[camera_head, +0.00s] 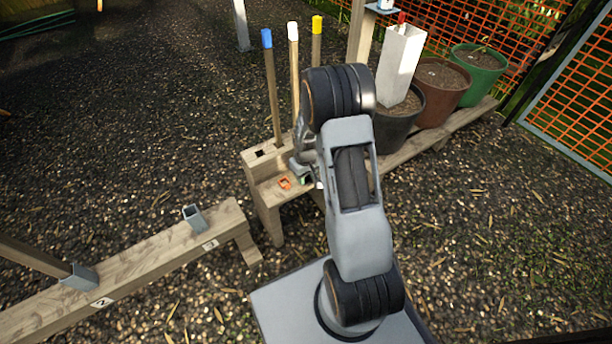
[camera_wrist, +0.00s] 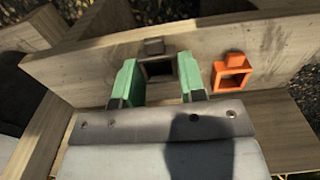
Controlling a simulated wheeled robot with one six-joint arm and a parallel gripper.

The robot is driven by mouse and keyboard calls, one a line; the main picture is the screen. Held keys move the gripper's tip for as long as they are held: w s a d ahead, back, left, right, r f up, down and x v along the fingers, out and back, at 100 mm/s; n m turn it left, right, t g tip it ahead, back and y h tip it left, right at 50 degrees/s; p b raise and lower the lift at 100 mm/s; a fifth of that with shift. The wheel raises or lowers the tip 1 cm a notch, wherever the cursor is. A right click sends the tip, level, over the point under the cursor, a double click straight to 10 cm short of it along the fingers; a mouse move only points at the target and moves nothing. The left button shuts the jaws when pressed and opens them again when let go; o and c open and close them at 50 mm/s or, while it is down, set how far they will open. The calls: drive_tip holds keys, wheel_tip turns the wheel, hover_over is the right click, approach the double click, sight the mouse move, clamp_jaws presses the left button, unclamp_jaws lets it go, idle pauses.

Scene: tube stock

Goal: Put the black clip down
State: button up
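The black clip (camera_wrist: 157,67), a small dark square ring with a tab on top, sits between the two green fingers of my gripper (camera_wrist: 158,75) in the wrist view. The fingers lie close against its two sides, shut on it. It is in front of the wooden back board, above or at the ledge; I cannot tell whether it touches the wood. In the head view my gripper (camera_head: 306,178) is at the wooden stand, mostly hidden by my arm, and I cannot make out the clip there.
An orange clip (camera_wrist: 232,72) lies right of my gripper on the wooden ledge (camera_wrist: 275,110). It also shows in the head view (camera_head: 285,183). Poles with blue (camera_head: 267,38), white and yellow tops stand behind. A wooden beam (camera_head: 150,262) with grey brackets lies left.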

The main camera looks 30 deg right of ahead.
drive_tip(key=o, duration=0.4)
drive_tip(key=shift+c, duration=0.2)
wheel_tip(320, 180, up, 12)
drive_tip(key=p, duration=0.4)
drive_tip(key=shift+r+p, duration=0.2)
drive_tip(key=shift+p, duration=0.1)
